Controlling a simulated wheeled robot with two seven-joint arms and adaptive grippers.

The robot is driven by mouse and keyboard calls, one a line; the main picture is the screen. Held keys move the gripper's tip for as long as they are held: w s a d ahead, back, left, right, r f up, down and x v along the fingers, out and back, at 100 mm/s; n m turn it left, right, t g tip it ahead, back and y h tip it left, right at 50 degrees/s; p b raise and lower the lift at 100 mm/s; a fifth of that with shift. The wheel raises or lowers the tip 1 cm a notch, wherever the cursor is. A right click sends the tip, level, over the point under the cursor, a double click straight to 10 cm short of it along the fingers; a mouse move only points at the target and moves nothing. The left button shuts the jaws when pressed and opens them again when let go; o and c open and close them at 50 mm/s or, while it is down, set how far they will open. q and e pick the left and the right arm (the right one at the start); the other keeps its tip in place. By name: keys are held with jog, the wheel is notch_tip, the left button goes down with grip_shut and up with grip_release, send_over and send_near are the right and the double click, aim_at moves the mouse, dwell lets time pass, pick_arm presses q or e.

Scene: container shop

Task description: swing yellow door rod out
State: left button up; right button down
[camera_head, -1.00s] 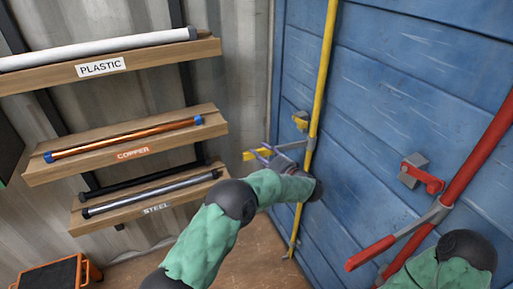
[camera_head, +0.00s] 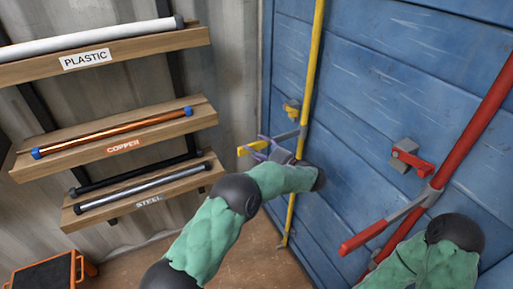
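The yellow door rod (camera_head: 312,70) runs nearly upright along the left part of the blue door (camera_head: 375,110). Its handle (camera_head: 248,148), grey near the rod and yellow at the end, sticks out to the left of the rod. A small yellow catch (camera_head: 291,108) sits on the door just above. My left gripper (camera_head: 258,148) is at this handle, with its purple fingers spread apart and pointing left. Whether they touch the handle is unclear. My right arm comes in at the lower right beside the red rod; its gripper is out of view.
A red rod (camera_head: 475,130) with a red-ended handle (camera_head: 365,237) and a red catch (camera_head: 410,158) is on the door at right. Wooden shelves (camera_head: 120,155) with pipes are at left. An orange-framed box (camera_head: 48,272) stands lower left. Brown floor shows between.

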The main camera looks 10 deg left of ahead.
pick_arm(q)
jog(key=v, duration=1.2)
jog(key=shift+w, duration=0.1)
dwell(0.4)
